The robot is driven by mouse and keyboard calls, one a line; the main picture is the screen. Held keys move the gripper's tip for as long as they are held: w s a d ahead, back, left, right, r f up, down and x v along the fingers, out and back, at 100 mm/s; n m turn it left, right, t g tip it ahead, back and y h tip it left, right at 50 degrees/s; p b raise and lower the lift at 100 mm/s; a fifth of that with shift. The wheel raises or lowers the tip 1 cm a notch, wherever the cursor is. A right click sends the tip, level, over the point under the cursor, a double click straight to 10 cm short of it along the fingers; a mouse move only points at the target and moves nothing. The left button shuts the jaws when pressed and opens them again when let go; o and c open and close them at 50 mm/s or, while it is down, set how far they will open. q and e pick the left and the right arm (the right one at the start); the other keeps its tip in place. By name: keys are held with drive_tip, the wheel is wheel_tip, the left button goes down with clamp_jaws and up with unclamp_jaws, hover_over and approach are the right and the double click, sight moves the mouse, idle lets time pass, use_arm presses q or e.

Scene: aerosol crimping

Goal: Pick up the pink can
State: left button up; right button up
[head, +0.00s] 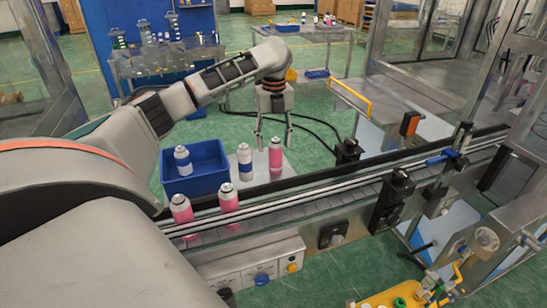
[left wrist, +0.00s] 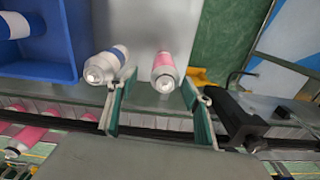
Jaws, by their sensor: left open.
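A pink can (head: 275,160) with a silver top stands upright on a light grey surface, right of the blue bin. In the left wrist view the pink can (left wrist: 165,62) shows its top between the tips of my left gripper (left wrist: 159,88). In the head view my left gripper (head: 274,141) points down over the can, its fingers open and empty. Whether the fingertips reach below the can's top is hard to tell. A white can with a blue band (head: 245,165) stands just left of the pink can, close to the left finger. My right gripper is not in view.
A blue bin (head: 208,186) holds another blue-banded can (head: 183,160). Two more pink cans, a left one (head: 181,211) and a right one (head: 229,199), stand on the conveyor (head: 330,190) in front. A black device (head: 347,151) stands to the right.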

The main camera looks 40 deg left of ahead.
sight(276, 158)
use_arm(q)
drive_tip(key=f, duration=0.6)
drive_tip(key=shift+w+d+f, duration=0.2)
drive_tip(key=shift+w, duration=0.1)
drive_tip(key=shift+a+f, duration=0.1)
drive_tip(key=shift+f, duration=0.25)
drive_tip(key=c, duration=1.2)
